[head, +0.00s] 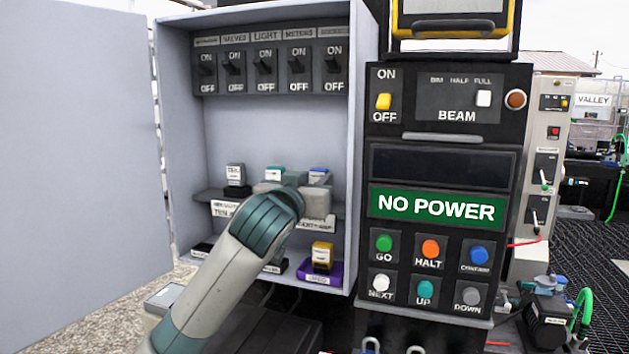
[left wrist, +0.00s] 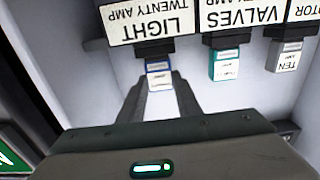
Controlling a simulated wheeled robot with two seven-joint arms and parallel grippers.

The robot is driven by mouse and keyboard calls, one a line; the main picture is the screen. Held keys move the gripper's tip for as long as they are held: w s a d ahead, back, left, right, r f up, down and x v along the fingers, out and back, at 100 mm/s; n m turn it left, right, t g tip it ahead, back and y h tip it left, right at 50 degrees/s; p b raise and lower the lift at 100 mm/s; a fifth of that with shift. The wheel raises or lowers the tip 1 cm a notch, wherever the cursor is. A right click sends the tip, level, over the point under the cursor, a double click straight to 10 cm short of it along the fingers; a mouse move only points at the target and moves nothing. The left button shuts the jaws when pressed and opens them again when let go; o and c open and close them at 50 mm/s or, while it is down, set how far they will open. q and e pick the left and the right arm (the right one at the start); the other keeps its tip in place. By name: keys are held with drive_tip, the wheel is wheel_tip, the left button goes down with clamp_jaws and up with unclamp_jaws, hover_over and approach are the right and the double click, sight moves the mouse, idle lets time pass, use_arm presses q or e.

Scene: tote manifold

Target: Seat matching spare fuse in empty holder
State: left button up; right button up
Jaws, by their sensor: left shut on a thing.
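My left gripper (head: 312,190) reaches into the grey cabinet at the middle shelf. In the left wrist view its fingers (left wrist: 160,84) are shut on a blue-banded white fuse (left wrist: 160,74). That fuse is at the black holder (left wrist: 154,48) labelled LIGHT, TWENTY AMP; I cannot tell if it is fully seated. Its blue top (head: 319,171) shows behind the gripper in the head view. A teal fuse (left wrist: 225,66) stands in the VALVES holder. A grey-white fuse (left wrist: 287,56) marked TEN stands at the far-left holder, also in the head view (head: 236,174). My right gripper is not in view.
A yellow-topped fuse (head: 322,252) stands in a purple base (head: 318,275) on the lower shelf; my arm hides part of that shelf. The cabinet door (head: 75,140) is open at left. The control panel (head: 445,150) at right shows NO POWER (head: 437,207).

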use_arm(q)
drive_tip(key=o, duration=1.1)
drive_tip(key=shift+s, duration=0.15)
drive_tip(key=shift+s+a+b, duration=0.2)
drive_tip(key=shift+s+b, duration=0.15)
drive_tip(key=shift+s, duration=0.15)
drive_tip(key=b+v, duration=0.5)
drive_tip(key=v, duration=1.1)
drive_tip(key=shift+a, duration=0.1)
drive_tip(key=shift+s+f, duration=0.1)
drive_tip(key=shift+f, duration=0.05)
